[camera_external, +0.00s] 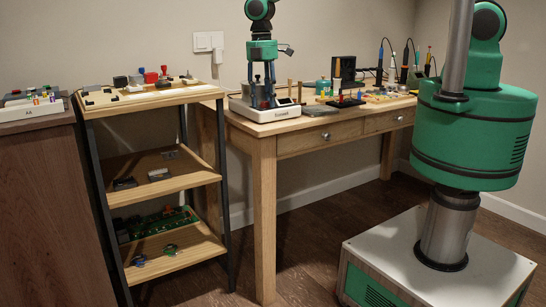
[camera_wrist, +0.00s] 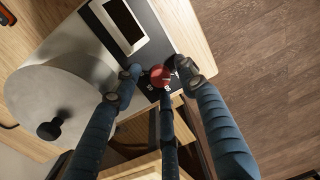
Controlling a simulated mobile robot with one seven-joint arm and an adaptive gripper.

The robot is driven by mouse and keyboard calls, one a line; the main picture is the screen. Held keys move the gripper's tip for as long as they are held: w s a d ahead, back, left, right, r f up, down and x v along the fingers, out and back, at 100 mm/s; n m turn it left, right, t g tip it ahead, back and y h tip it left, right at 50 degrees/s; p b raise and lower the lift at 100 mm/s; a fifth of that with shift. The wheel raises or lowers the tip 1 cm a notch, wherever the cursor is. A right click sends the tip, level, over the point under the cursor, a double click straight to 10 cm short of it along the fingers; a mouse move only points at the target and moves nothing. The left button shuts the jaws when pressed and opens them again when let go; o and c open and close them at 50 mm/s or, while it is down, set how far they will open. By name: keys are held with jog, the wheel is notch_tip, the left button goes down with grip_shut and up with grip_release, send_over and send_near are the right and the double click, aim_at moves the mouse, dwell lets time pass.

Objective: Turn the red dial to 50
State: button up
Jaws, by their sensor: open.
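The red dial (camera_wrist: 160,76) is on the dark front panel of a white device (camera_external: 285,113), beside a small screen (camera_wrist: 124,22) and white scale marks. The marks are too small to read for a setting. My gripper (camera_wrist: 158,72) is open, with blue-padded fingers spread around the dial, one on its left, one on its right and one below. I cannot tell whether any fingertip touches it. In the external view my gripper (camera_external: 264,100) points down at the device; the dial is not discernible there.
A round metal vessel (camera_wrist: 62,105) with a black knob sits on the device. The device stands at the left end of the wooden table (camera_external: 262,140). A shelf unit (camera_external: 150,98) with small parts stands to the left. Several tools (camera_external: 405,65) are at the table's far right.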

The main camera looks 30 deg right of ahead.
jog(key=shift+c, duration=0.5)
grip_shut()
jog(key=shift+m, duration=0.3)
jog(key=m+p, duration=0.3)
jog(key=m, duration=0.2)
jog(key=shift+r, duration=0.1)
jog(key=m+p, duration=0.2)
jog(key=m, duration=0.4)
jog(key=shift+y+p, duration=0.35)
jog(key=shift+y, duration=0.05)
jog(key=shift+o, duration=0.5)
grip_release()
